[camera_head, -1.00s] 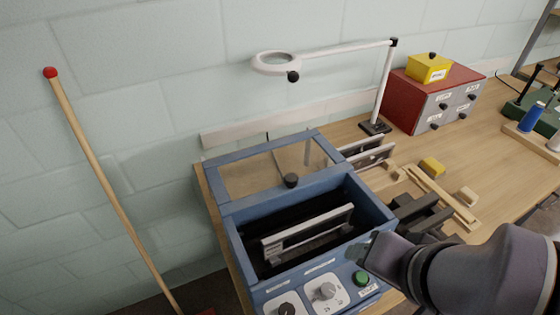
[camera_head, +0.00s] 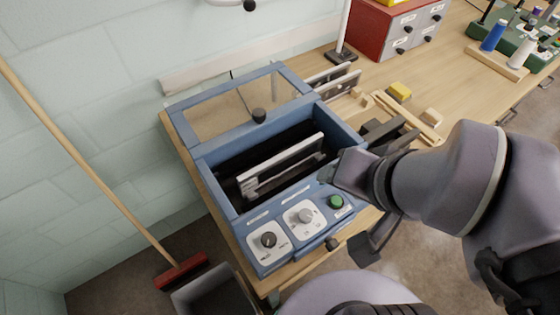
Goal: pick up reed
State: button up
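A long pale metal frame with a dark middle, which looks like the reed (camera_head: 283,165), is inside an open blue box (camera_head: 205,182). It lies slantwise across the dark interior, and its lower side is in shadow. Similar slim metal frames (camera_head: 335,82) stand behind the box at its right. My grey arm comes in from the right, and its end is over the box's front right corner, apart from the reed. Dark parts show on both sides of the arm end (camera_head: 352,173). I cannot make out the fingertips or whether they hold anything.
The box has a raised clear lid (camera_head: 235,108), dials and a green button (camera_head: 335,202). Wooden pieces (camera_head: 408,115) and a yellow block (camera_head: 400,91) lie to the right. A red drawer cabinet (camera_head: 385,30) stands behind. A broom (camera_head: 95,175) leans at left beside a grey bin (camera_head: 205,290).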

aim_at(257, 177)
jog(key=k+l+u, duration=0.15)
jog(key=l, duration=0.25)
jog(key=l+u, duration=0.35)
jog(key=l, duration=0.35)
jog(key=l+u, duration=0.3)
jog(key=l, duration=0.4)
jog(key=k+l+u, duration=0.15)
jog(key=l+u, duration=0.2)
jog(key=l, duration=0.3)
